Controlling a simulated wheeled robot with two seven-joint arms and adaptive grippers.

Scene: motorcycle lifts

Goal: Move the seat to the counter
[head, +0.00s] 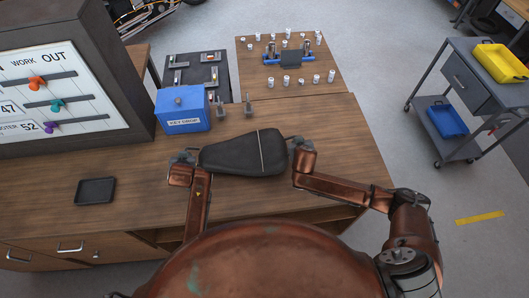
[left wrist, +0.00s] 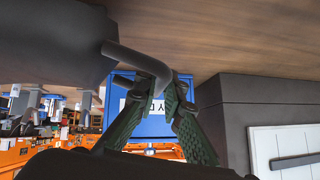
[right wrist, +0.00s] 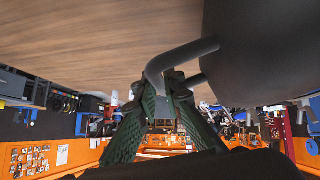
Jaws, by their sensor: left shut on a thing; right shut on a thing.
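A bent grey bar sticks out at each end. My left gripper (head: 183,157) is shut on the left bar, seen close in the left wrist view (left wrist: 140,62). My right gripper (head: 298,144) is shut on the right bar, seen close in the right wrist view (right wrist: 178,62). The seat looks about level. I cannot tell whether its underside touches the counter.
A blue key drop box (head: 183,110) and small metal stands (head: 234,107) are behind the seat. A sign board (head: 60,95) stands at left, with a black tray (head: 95,191) before it. A pegged board (head: 290,62) lies behind. A grey cart (head: 470,95) stands at right.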

